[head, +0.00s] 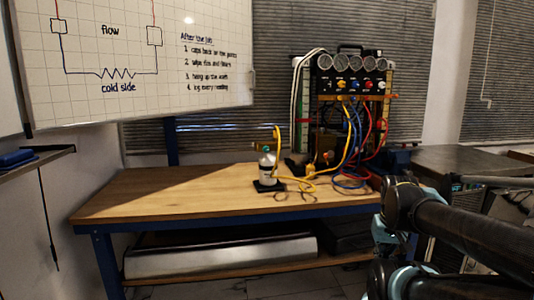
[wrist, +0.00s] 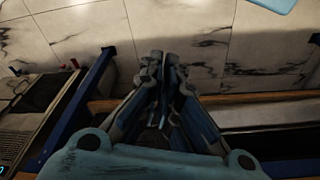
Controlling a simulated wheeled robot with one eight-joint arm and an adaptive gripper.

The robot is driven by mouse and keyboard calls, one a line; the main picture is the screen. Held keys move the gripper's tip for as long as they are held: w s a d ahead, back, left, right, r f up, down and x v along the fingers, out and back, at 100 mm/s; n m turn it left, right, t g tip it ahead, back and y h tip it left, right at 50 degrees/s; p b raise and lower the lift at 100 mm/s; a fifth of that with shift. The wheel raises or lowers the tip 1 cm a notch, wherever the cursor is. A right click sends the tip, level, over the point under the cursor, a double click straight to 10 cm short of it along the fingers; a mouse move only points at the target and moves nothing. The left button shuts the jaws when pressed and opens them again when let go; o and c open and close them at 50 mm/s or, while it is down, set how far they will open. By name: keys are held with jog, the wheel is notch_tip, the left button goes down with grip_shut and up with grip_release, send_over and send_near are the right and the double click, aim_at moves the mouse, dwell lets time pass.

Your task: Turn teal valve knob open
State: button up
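In the head view my arm is at the lower right, and the fingers cannot be made out. The knob is not in the wrist view.
The wooden bench (head: 170,196) is clear on its left. A gauge rig (head: 340,95) with coloured knobs stands at the back right. Yellow, blue and red hoses (head: 352,150) hang from it onto the bench. A dark side table (head: 460,162) stands at the right.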

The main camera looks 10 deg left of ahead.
aim_at(267, 150)
jog(key=o, duration=0.7)
jog(key=shift+w+a+r+t+y, duration=0.2)
jog(key=shift+a+r, duration=0.1)
jog(key=shift+a, duration=0.2)
jog(key=shift+w+a+r+t+y, duration=0.1)
jog(key=shift+w+a+r+t, duration=0.15)
jog(key=shift+a, duration=0.25)
jog(key=w+a+r+m+t+y, duration=0.25)
jog(key=w+a+r, duration=0.2)
jog(key=a, duration=0.35)
jog(key=w+a+r+m+t+y, duration=0.1)
jog(key=w+a+r+t+y, duration=0.1)
jog(key=w+a+r+y, duration=0.35)
jog(key=w+a+r+m+t+y, duration=0.35)
jog(key=a+r+m+t, duration=0.35)
jog(key=a+r+m, duration=0.85)
jog(key=w+a+f+m+h, duration=0.1)
jog(key=w+a+m, duration=0.2)
jog(key=w, duration=0.2)
jog(key=w+a+f+m+t+h, duration=0.1)
jog(key=w+a+m+h, duration=0.1)
jog(key=w, duration=0.4)
jog(key=w+a+f+m+h, duration=0.1)
jog(key=w+a+m, duration=0.3)
jog(key=w+m, duration=0.1)
jog(key=shift+w+a+f+t, duration=0.15)
jog(key=shift+a+f+t, duration=0.1)
jog(key=shift+a+t, duration=0.1)
grip_shut()
